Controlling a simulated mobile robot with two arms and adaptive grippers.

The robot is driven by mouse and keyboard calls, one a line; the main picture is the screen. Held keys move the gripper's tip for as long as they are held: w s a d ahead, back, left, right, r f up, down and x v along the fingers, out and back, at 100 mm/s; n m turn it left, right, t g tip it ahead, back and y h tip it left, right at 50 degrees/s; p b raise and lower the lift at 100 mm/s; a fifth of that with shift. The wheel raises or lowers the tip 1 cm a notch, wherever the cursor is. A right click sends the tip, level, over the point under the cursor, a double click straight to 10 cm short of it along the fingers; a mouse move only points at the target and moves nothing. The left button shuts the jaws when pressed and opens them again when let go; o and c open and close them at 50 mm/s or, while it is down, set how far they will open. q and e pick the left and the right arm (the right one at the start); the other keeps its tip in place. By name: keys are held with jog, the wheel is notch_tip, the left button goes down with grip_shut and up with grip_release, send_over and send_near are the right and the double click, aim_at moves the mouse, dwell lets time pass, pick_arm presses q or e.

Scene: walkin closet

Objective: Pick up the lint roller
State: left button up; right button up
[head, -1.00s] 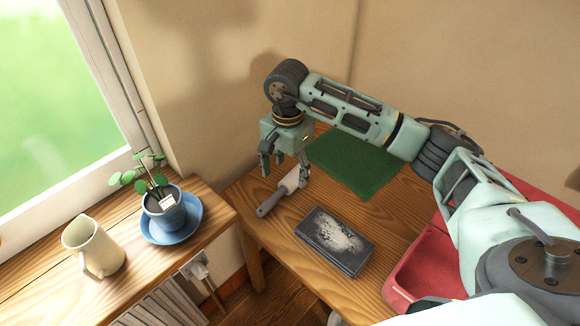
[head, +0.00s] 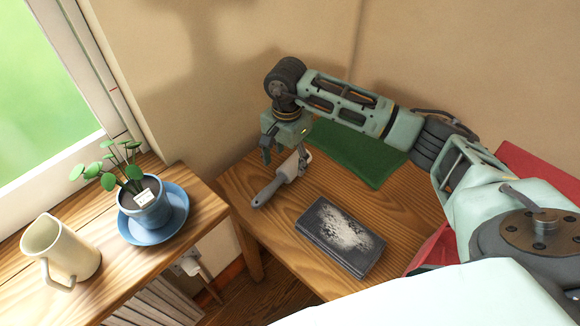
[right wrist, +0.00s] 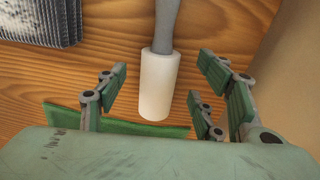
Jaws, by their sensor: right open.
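The lint roller has a white roll and a grey handle. In the head view the lint roller (head: 266,191) lies on the wooden table, its handle pointing to the lower left. My right gripper (head: 285,160) is over its white roll end, and partly hides it. In the right wrist view the white roll (right wrist: 158,85) lies between the spread fingers of my right gripper (right wrist: 165,92), with a gap on both sides. That gripper is open and holds nothing. My left gripper does not show in these views.
A dark book-like block with a pale patch (head: 340,236) lies close to the lint roller. A green mat (head: 358,155) is behind, by the wall. A red tray (head: 433,252) is at the right. A potted plant (head: 148,205) and a cream jug (head: 62,250) stand on the windowsill bench.

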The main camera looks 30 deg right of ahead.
aim_at(288, 166)
jog(key=shift+d+f+p, duration=0.1)
jog(key=shift+f+p, duration=0.3)
jog(key=shift+f, duration=1.6)
jog(key=c, duration=1.3)
